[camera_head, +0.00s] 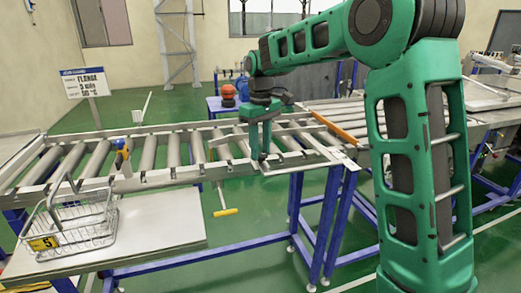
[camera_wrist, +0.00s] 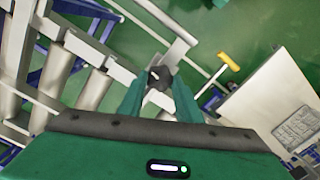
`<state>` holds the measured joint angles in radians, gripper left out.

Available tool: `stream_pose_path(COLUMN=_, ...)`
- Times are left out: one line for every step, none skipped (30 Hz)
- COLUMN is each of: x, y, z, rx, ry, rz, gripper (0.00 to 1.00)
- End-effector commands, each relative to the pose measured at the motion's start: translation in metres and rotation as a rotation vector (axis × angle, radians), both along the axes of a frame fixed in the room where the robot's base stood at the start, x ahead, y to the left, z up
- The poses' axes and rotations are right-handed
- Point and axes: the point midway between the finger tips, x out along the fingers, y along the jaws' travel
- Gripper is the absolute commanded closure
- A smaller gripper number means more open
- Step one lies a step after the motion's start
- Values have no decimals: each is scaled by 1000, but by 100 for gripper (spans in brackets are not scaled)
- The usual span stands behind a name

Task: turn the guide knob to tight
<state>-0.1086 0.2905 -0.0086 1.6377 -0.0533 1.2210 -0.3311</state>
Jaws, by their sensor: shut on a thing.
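The guide knob (camera_wrist: 159,77) is a dark round knob with a light mark on its face, seen between my fingertips in the wrist view. It sits at the roller conveyor's metal side rail (camera_wrist: 105,54). My gripper (camera_wrist: 160,88) has its green fingers closed on either side of the knob. In the head view my gripper (camera_head: 260,150) points down at the near rail of the conveyor (camera_head: 185,176), and the knob is mostly hidden by the fingers there. The setting that the knob's mark points to cannot be read.
A yellow T-handle (camera_head: 225,212) hangs below the conveyor. A wire basket (camera_head: 100,218) stands on a pale bench (camera_head: 165,222) at left. An orange bar (camera_head: 335,126) crosses the conveyor to the right. A sign (camera_head: 85,82) stands behind.

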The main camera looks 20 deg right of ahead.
Motion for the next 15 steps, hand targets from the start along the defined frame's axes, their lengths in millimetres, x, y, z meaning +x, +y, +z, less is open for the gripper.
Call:
stream_pose_path(x=4, y=-1, z=3, rx=1, ry=-12, rz=-45, gripper=91)
stream_pose_path(x=4, y=-1, z=3, rx=1, ry=-11, rz=-74, gripper=91)
stream_pose_path(x=4, y=-1, z=3, rx=2, ry=-9, rz=-113, gripper=91)
stream_pose_path(x=4, y=-1, z=3, rx=2, ry=-9, rz=-140, gripper=91)
stream_pose_path(x=4, y=-1, z=3, rx=3, ry=-8, rz=-168, gripper=91)
stream_pose_path(x=4, y=-1, z=3, rx=3, ry=-7, rz=-206, gripper=91)
stream_pose_path(x=4, y=-1, z=2, rx=2, ry=-6, rz=-235, gripper=91)
stream_pose_path(x=4, y=-2, z=2, rx=2, ry=-5, rz=-264, gripper=91)
stream_pose_path(x=4, y=-2, z=2, rx=2, ry=-4, rz=-302, gripper=91)
stream_pose_path(x=4, y=-2, z=2, rx=2, ry=-3, rz=-330, gripper=91)
stream_pose_path(x=4, y=-2, z=2, rx=3, ry=-3, rz=-359, gripper=91)
stream_pose_path(x=3, y=-1, z=2, rx=3, ry=-2, rz=-396, gripper=91)
stream_pose_path(x=3, y=-2, z=2, rx=3, ry=-1, rz=-425, gripper=91)
stream_pose_path(x=3, y=-2, z=2, rx=3, ry=0, rz=-454, gripper=91)
stream_pose_path(x=3, y=-2, z=2, rx=3, ry=2, rz=-492, gripper=91)
